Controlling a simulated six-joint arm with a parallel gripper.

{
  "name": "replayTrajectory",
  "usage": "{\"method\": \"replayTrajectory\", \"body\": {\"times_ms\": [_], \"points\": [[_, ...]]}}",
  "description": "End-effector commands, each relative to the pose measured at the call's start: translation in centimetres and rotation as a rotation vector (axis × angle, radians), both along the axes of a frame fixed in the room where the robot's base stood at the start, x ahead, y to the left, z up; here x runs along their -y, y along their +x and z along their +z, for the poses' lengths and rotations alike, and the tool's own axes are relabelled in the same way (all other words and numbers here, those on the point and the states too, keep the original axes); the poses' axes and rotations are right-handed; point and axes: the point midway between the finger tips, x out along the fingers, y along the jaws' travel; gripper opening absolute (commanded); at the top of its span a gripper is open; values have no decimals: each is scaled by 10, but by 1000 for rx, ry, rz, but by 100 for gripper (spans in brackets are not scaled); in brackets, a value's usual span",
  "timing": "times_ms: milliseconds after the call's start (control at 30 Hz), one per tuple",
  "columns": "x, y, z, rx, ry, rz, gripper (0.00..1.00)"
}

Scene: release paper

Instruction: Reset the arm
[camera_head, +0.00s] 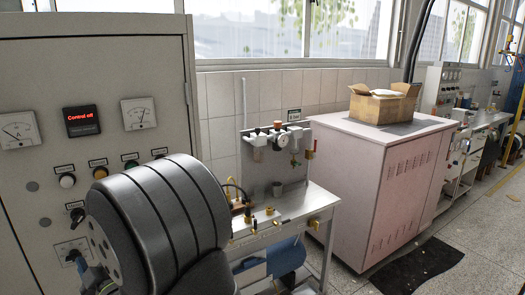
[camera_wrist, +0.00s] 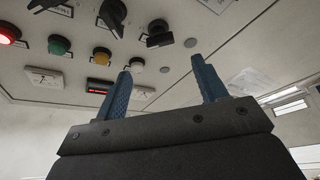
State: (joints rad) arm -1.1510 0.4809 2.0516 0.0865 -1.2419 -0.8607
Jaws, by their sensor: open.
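My gripper (camera_wrist: 160,66) is open, with its two blue fingers apart and nothing seen between them. In the wrist view the fingers point toward the face of a grey control panel (camera_wrist: 175,95). In the head view the blue of my gripper (camera_head: 95,281) shows only in part at the lower left, in front of the panel (camera_head: 90,65); my dark arm hides the rest. Whether the fingers touch the panel cannot be told.
The panel bears a red "Control off" display (camera_head: 82,121), dial gauges, coloured buttons and black knobs, including one knob (camera_wrist: 159,34) near the fingers. A metal workbench (camera_head: 285,210) and a pink cabinet (camera_head: 385,185) with a cardboard box (camera_head: 378,108) stand to the right.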

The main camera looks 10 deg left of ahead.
Motion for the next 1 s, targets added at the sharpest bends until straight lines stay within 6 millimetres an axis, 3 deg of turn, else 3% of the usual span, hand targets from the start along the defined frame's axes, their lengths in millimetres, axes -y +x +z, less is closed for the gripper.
{"method": "replayTrajectory", "body": {"times_ms": [500,633,1000], "points": [[-87,49,29,2,1,0,65],[-84,48,30,112,-111,0,65],[-19,14,11,106,-109,1,65]]}}
